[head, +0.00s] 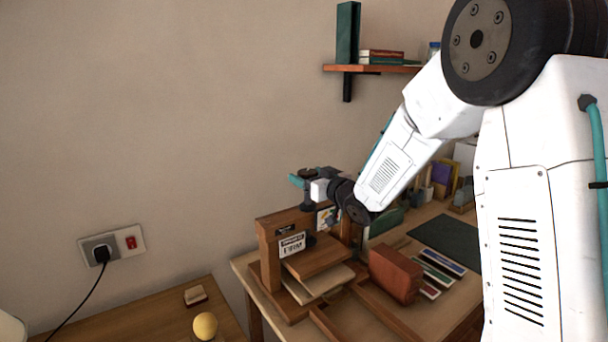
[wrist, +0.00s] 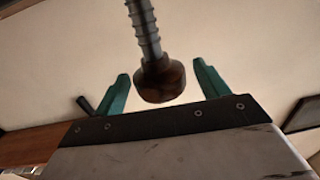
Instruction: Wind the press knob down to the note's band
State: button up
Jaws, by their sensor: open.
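The wooden press (head: 268,250) stands on the bench in the head view. Its dark round knob (head: 307,172) is at the top, partly hidden by my gripper (head: 298,180). In the wrist view the brown knob (wrist: 162,82) sits on a ridged metal screw (wrist: 144,28). My gripper (wrist: 162,70) is open, with one teal finger on each side of the knob and gaps visible between. A white note (head: 292,245) on the press's front beam reads "FIRM" in its lower line; its upper line is too small to read. The pressing board (head: 318,260) is below the beam.
A reddish-brown block (head: 395,273) stands just right of the press, beside several coloured books (head: 437,265). A dark mat (head: 445,240) lies behind them. A wall shelf (head: 370,69) is above.

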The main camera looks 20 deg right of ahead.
jog(key=shift+x, duration=1.4)
jog(key=c, duration=1)
jog(key=shift+m+h, duration=0.3)
jog(key=shift+h, duration=0.1)
jog(key=m+h, duration=0.1)
jog(key=h, duration=0.1)
jog(key=m+h, duration=0.2)
jog(key=h, duration=0.1)
jog(key=m+t+h, duration=0.1)
jog(key=m+h, duration=0.1)
jog(key=h, duration=0.1)
jog(key=shift+d, duration=0.3)
jog(key=m+g+h, duration=0.1)
jog(key=m+h, duration=0.1)
jog(key=m+g+h, duration=0.1)
jog(key=m+h, duration=0.1)
jog(key=h, duration=0.1)
jog(key=d+m+g+h, duration=0.1)
jog(key=m+h, duration=0.1)
jog(key=h, duration=0.1)
jog(key=shift+s+r, duration=0.1)
jog(key=shift+r, duration=0.1)
jog(key=shift+m+g+h, duration=0.3)
jog(key=shift+g+h, duration=0.1)
jog(key=shift+h, duration=0.1)
